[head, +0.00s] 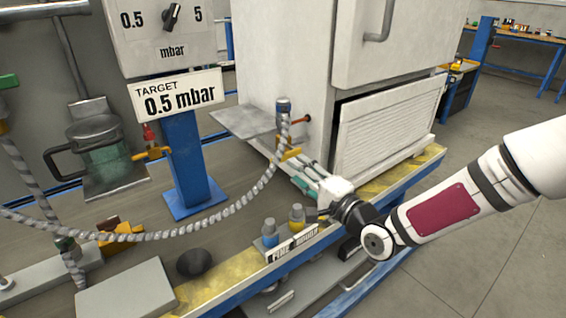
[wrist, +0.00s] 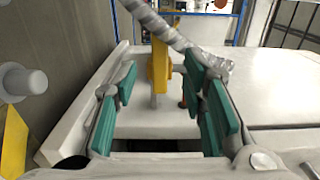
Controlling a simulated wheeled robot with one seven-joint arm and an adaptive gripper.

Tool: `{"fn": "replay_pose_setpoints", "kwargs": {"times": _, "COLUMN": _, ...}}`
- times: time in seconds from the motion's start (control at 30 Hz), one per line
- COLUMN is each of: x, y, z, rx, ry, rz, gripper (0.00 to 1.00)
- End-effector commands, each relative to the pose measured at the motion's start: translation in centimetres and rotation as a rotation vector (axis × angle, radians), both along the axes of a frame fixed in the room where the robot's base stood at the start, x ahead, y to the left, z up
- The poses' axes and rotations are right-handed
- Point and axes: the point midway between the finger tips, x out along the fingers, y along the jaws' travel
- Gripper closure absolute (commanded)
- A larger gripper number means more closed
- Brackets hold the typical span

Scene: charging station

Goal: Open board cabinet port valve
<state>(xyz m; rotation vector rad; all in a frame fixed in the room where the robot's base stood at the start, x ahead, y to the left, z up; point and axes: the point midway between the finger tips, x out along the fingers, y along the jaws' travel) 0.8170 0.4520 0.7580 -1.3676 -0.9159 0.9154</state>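In the head view, a braided hose (head: 284,128) ends at the port on the side of the white cabinet (head: 290,60). A red handle (head: 301,119) sticks out beside it, and a yellow part (head: 288,153) sits just below. In the wrist view, an upright yellow lever (wrist: 161,62) stands between and beyond the fingers, with the hose (wrist: 158,24) crossing its upper part. My gripper (wrist: 160,82) is open, its teal pads apart on both sides of the lever, with visible gaps. In the head view, my gripper (head: 297,171) points at the yellow part; contact cannot be told.
A "TARGET 0.5 mbar" sign (head: 178,95) and a gauge panel (head: 160,35) stand at the left on a blue post (head: 186,165). The hose droops low across the left. Small blue and yellow fittings (head: 296,215) stand near my wrist. Open floor (head: 480,230) lies at right.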

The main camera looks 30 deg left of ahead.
Motion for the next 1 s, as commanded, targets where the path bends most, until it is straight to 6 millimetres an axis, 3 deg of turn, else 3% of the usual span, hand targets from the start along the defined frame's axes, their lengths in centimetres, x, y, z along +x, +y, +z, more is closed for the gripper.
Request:
{"fn": "replay_pose_setpoints", "kwargs": {"times": 0.2, "x": 1.6, "y": 4.0, "z": -0.2, "rx": 0.0, "ry": -0.002, "rz": 0.001, "gripper": 0.62}}
{"fn": "replay_pose_setpoints", "kwargs": {"times": 0.4, "x": 2.6, "y": 6.4, "z": -0.2, "rx": -0.001, "ry": -0.002, "rz": 0.001, "gripper": 0.62}}
{"fn": "replay_pose_setpoints", "kwargs": {"times": 0.87, "x": 3.1, "y": 7.4, "z": 0.0, "rx": -0.001, "ry": -0.001, "rz": -0.001, "gripper": 0.62}}
{"fn": "replay_pose_setpoints", "kwargs": {"times": 1.0, "x": 3.1, "y": 7.4, "z": 0.0, "rx": -0.001, "ry": -0.001, "rz": -0.001, "gripper": 0.93}}
